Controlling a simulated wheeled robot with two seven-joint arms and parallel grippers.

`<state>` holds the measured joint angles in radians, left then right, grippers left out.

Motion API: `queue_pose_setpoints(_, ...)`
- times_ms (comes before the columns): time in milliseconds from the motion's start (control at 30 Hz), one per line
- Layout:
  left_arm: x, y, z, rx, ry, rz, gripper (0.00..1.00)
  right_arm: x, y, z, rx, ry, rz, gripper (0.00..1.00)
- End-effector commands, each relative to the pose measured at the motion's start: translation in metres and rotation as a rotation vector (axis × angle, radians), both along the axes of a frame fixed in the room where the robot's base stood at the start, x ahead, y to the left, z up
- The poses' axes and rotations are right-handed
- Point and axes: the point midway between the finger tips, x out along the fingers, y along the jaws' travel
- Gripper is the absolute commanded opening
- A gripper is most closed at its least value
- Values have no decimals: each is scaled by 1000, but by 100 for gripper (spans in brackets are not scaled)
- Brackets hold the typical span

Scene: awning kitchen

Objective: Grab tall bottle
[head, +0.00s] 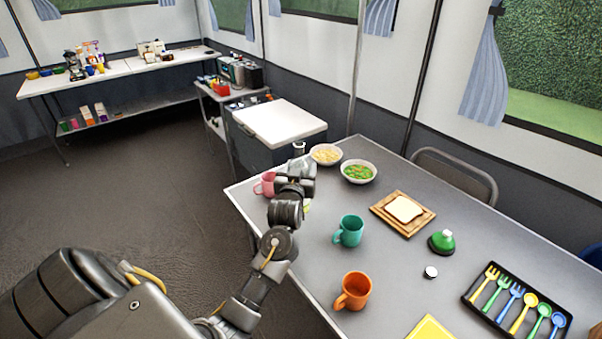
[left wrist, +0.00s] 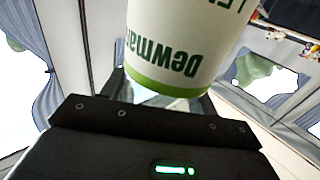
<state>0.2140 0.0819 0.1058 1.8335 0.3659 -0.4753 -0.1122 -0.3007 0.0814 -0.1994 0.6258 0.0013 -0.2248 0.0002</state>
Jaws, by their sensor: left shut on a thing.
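The tall bottle (left wrist: 185,45) fills the top middle of the left wrist view. It has a white label with dark green letters, upside down there, and a green band. In the head view only its top (head: 299,148) clearly shows above my left gripper (head: 298,172); the gripper hides most of the rest. My left gripper is shut on the bottle at the far left corner of the grey table (head: 390,270). I cannot tell whether the bottle touches the table. My right gripper is not in view.
A pink mug (head: 264,184) stands close left of the gripper. Two bowls, one of pale food (head: 326,154) and one of greens (head: 358,172), stand just right of it. A teal mug (head: 349,231), orange mug (head: 353,291), bread board (head: 403,211) and cutlery tray (head: 518,306) are nearer.

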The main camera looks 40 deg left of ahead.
Motion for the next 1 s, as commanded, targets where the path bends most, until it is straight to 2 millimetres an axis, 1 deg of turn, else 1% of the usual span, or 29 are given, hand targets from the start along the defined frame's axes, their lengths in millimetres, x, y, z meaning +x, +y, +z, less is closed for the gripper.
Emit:
queue_pose_setpoints(33, -4, -3, 7, -1, -5, -1, 30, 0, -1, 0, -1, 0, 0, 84)
queue_pose_setpoints(233, -20, -14, 30, -1, -4, -1, 30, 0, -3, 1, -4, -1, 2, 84)
queue_pose_setpoints(600, -57, -39, 48, -1, -2, -2, 30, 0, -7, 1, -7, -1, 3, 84)
queue_pose_setpoints(833, -74, -51, 57, -1, -3, -1, 30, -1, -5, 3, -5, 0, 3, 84)
queue_pose_setpoints(1000, -82, -57, 62, -1, -2, -1, 30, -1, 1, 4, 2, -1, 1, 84)
